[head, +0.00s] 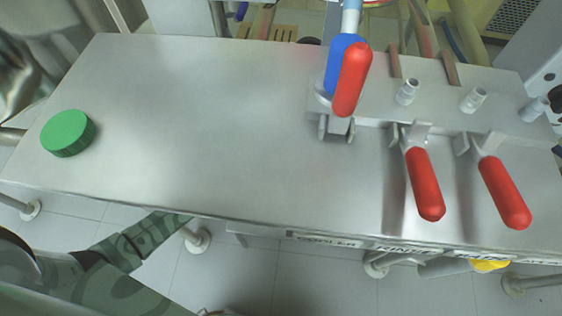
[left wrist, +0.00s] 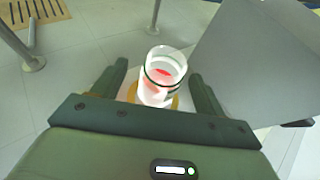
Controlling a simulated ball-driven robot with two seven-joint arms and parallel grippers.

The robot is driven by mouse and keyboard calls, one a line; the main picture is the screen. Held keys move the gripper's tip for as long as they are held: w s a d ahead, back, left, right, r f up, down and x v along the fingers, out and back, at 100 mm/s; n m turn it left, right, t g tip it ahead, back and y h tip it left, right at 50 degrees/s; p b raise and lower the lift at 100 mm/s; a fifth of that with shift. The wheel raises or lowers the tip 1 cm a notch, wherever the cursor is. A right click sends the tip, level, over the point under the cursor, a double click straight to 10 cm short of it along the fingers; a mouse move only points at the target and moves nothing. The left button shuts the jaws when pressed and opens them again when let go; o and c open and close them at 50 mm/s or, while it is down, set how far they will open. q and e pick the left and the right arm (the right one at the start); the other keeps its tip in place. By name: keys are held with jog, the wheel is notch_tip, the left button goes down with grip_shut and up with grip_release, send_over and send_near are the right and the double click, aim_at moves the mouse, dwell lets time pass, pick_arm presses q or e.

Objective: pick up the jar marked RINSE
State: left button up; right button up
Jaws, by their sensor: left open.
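A pale, glowing jar (left wrist: 162,76) with a dark ring near its open rim and reddish patches shows in the left wrist view. No writing on it is readable, so I cannot tell whether it is marked RINSE. My left gripper (left wrist: 158,72) is open, with one finger on each side of the jar in that picture; I see no clear contact. A yellowish part shows low around the jar, partly hidden by my gripper. In the head view my left arm comes in at the lower left, by the bench's front edge. My right gripper is not in view.
The steel bench (head: 220,130) has a green lid (head: 68,133) at its left. A blue and red valve handle (head: 352,80) and two red handles (head: 425,185) stand at the right. Labels line the front edge, one apparently RINSE (head: 403,247). A grey panel (left wrist: 258,65) stands right of the jar.

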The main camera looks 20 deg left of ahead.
pick_arm(q)
jog(key=shift+w+d+f, duration=0.2)
jog(key=shift+w+d, duration=0.15)
jog(key=shift+w, duration=0.25)
jog(key=x, duration=0.2)
jog(key=b+x, duration=0.1)
jog(key=x, duration=0.1)
jog(key=shift+w+d, duration=0.1)
jog(key=shift+d, duration=0.3)
jog(key=shift+r, duration=0.15)
jog(key=shift+c, duration=1.2)
jog(key=c, duration=0.9)
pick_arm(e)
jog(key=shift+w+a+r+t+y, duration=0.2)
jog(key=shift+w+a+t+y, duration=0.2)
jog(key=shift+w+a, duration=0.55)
